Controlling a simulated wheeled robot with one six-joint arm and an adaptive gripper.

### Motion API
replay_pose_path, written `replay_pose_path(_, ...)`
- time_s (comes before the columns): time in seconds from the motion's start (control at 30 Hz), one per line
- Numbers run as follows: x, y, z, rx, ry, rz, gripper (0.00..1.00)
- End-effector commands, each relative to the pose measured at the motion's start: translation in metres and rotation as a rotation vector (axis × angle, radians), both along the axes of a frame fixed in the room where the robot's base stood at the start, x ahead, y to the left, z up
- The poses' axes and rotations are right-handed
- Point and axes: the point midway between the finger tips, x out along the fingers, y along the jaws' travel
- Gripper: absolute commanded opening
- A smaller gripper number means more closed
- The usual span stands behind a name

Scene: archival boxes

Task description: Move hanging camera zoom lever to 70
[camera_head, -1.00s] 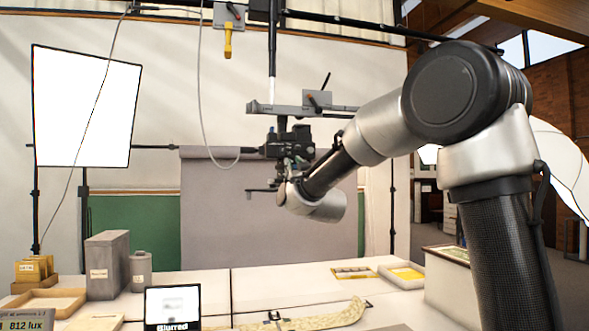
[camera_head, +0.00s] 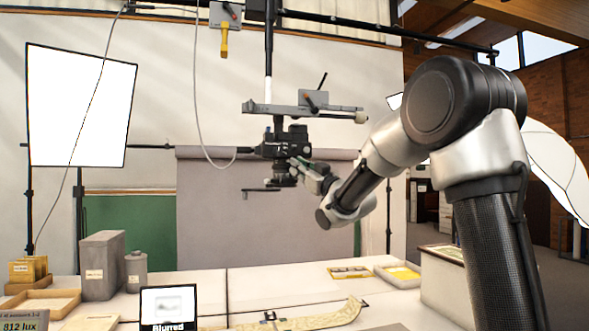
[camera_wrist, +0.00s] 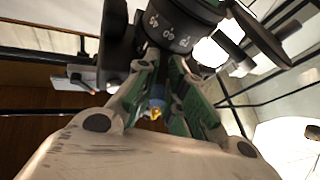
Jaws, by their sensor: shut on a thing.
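The black hanging camera (camera_head: 290,139) hangs below a grey rail in the head view, with its lens (camera_head: 284,172) pointing down. My gripper (camera_head: 302,168) reaches the lens from the right. In the wrist view its green-padded fingers (camera_wrist: 170,72) are shut at the barrel's edge on what seems to be the zoom lever, which they mostly hide. I cannot tell which number the lever stands at.
A small screen (camera_head: 168,306) on the table reads "Blurred". Grey boxes (camera_head: 103,265) stand at the table's left. A white light panel (camera_head: 80,105) stands at the left. A yellow-handled pendant (camera_head: 224,40) and its cable hang left of the camera. A tray (camera_head: 400,277) lies at the right.

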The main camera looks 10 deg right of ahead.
Motion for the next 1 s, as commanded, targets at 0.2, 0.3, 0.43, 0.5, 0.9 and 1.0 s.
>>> replay_pose_path(0.2,0.005,-0.011,-0.001,0.0,0.001,0.117,0.0)
replay_pose_path(0.3,0.006,-0.013,0.0,0.0,0.0,0.155,0.0)
replay_pose_path(0.43,0.007,-0.015,0.0,0.001,0.0,0.187,0.0)
replay_pose_path(0.5,0.007,-0.015,0.0,-0.001,-0.001,0.197,0.0)
replay_pose_path(0.9,0.007,-0.015,0.001,0.001,-0.002,0.203,0.0)
replay_pose_path(1.0,0.007,-0.015,0.001,0.0,-0.003,0.203,0.3)
